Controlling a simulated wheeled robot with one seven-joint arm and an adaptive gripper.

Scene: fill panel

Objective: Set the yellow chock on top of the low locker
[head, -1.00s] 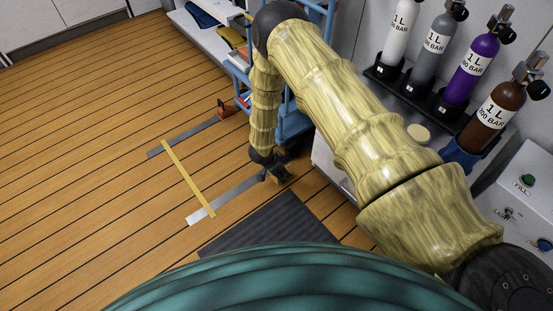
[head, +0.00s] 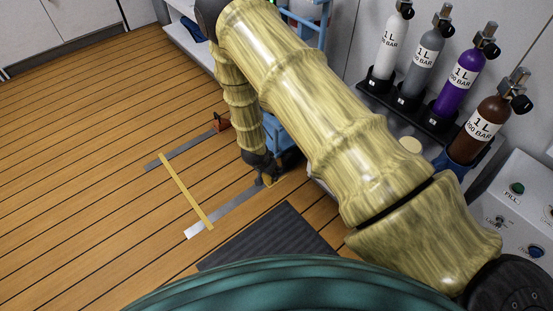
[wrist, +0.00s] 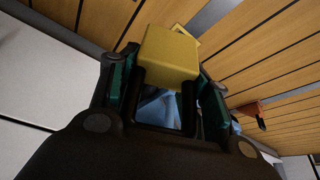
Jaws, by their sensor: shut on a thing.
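The yellow chock (wrist: 170,55) sits between the two fingers of my gripper (wrist: 165,88) in the wrist view. The gripper is shut on it. In the head view my gripper (head: 266,168) is small and low near the floor rail, with a bit of yellow (head: 268,181) showing at its tip. The low cabinet with the grey top (head: 380,119), which looks like the low locker, stands to the right of the gripper. My arm hides much of its front.
Gas bottles (head: 466,78) stand in a black rack along the cabinet's back. A cream disc (head: 411,145) lies on its top. A blue trolley (head: 279,134) is behind my gripper. Steel rails (head: 225,211), yellow tape (head: 186,190) and a dark mat (head: 268,238) lie on the floor.

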